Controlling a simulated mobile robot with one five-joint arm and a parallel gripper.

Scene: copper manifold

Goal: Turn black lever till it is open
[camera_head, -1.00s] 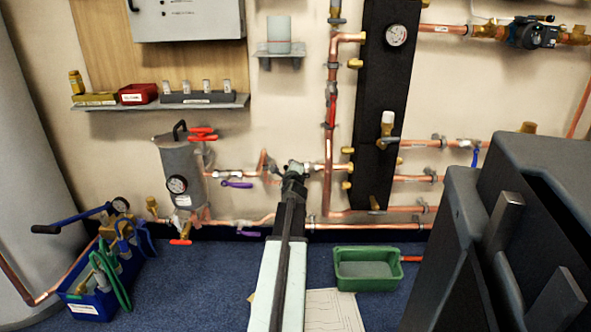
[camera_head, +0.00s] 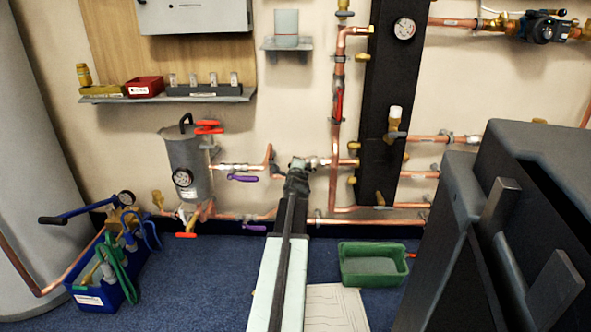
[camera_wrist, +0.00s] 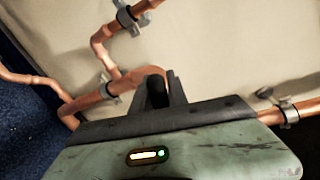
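My gripper (camera_head: 297,177) is at the end of my arm, against the copper pipework low on the wall, just left of the black vertical panel. A grey valve fitting (camera_head: 300,163) shows just above it. No black lever stands out there in the head view; my gripper covers that spot. In the wrist view my gripper's fingers (camera_wrist: 164,94) reach toward a curved copper pipe (camera_wrist: 148,73). A black rounded piece (camera_wrist: 156,93) sits at the fingers. I cannot tell whether it is the lever or part of a finger, or how tightly the fingers are closed.
A grey tank (camera_head: 186,166) with red handles is to the left, and a purple lever (camera_head: 243,178) is near it. A green bin (camera_head: 372,279) and a blue toolbox (camera_head: 103,295) stand on the floor. The black panel (camera_head: 385,90) carries a gauge (camera_head: 404,28).

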